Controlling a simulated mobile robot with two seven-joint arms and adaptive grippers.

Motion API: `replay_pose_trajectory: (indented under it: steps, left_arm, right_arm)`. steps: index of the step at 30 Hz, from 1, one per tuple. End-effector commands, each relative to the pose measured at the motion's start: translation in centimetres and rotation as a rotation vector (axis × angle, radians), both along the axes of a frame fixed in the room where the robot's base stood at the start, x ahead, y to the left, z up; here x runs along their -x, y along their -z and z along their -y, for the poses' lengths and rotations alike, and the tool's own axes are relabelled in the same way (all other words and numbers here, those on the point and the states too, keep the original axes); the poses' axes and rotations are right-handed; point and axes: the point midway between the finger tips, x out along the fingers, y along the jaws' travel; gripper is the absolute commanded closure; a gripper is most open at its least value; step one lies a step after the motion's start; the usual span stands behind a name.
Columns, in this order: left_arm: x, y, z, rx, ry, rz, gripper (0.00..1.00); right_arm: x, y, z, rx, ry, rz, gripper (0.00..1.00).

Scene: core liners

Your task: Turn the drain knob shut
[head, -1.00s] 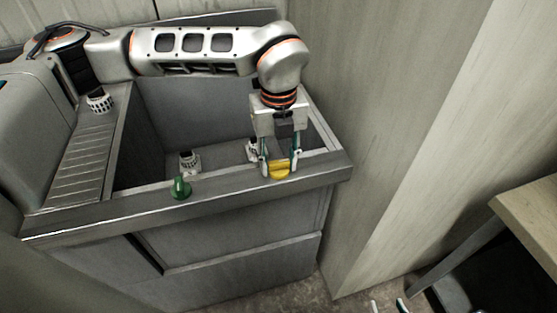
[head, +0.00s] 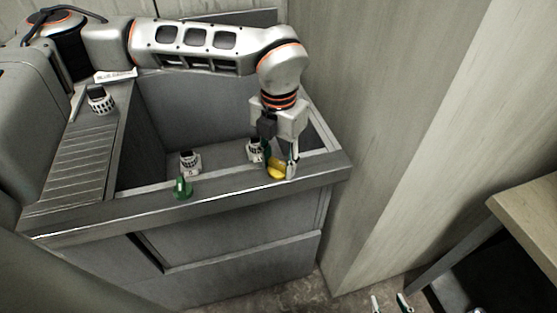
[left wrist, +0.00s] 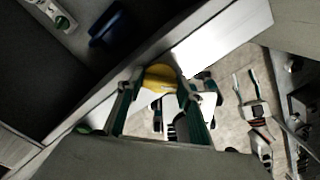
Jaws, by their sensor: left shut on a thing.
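A yellow knob (head: 276,172) sits on the front rim of the grey sink at its right end. My left gripper (head: 281,167) points down from above and is shut on the yellow knob, one finger on each side. The knob also shows between the fingers in the left wrist view (left wrist: 160,76). A green knob (head: 181,188) stands on the same rim further left. I cannot tell from any marking which knob is the drain one. My right gripper (head: 390,304) is low at the bottom right edge, its fingertips apart, with nothing between them.
The grey sink (head: 225,189) has a deep basin holding white slotted pieces (head: 190,162). Another such piece (head: 100,99) stands on the ribbed drainboard (head: 80,160) at left. A wall panel (head: 370,130) rises close to the right. A wooden table (head: 525,215) stands at far right.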

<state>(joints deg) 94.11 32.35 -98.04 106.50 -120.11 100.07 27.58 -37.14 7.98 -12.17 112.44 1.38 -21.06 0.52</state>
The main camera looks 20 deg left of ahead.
Motion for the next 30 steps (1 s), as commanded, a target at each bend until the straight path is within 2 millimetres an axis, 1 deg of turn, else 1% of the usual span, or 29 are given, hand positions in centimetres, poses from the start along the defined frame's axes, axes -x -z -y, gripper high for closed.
replay_pose_trajectory:
  steps: [9, 18, 24, 30]
  left_arm:
    - [-0.09, -0.22, 0.00, 0.000, 0.297, 0.003, 0.86]
    - [-0.11, -0.22, 0.02, 0.000, 0.536, 0.003, 0.86]
    - [-0.10, -0.21, 0.05, 0.001, 0.642, 0.004, 0.86]
    - [-0.08, -0.19, 0.03, 0.001, 0.700, 0.003, 0.86]
  right_arm:
    - [-0.12, -0.52, -0.01, 0.000, 0.000, 0.003, 0.60]
    - [-0.19, -0.88, -0.01, 0.000, 0.000, 0.005, 0.60]
    - [-0.22, -1.03, -0.01, -0.001, 0.000, 0.006, 0.60]
    - [-0.22, -1.10, -0.01, -0.001, 0.000, 0.006, 0.60]
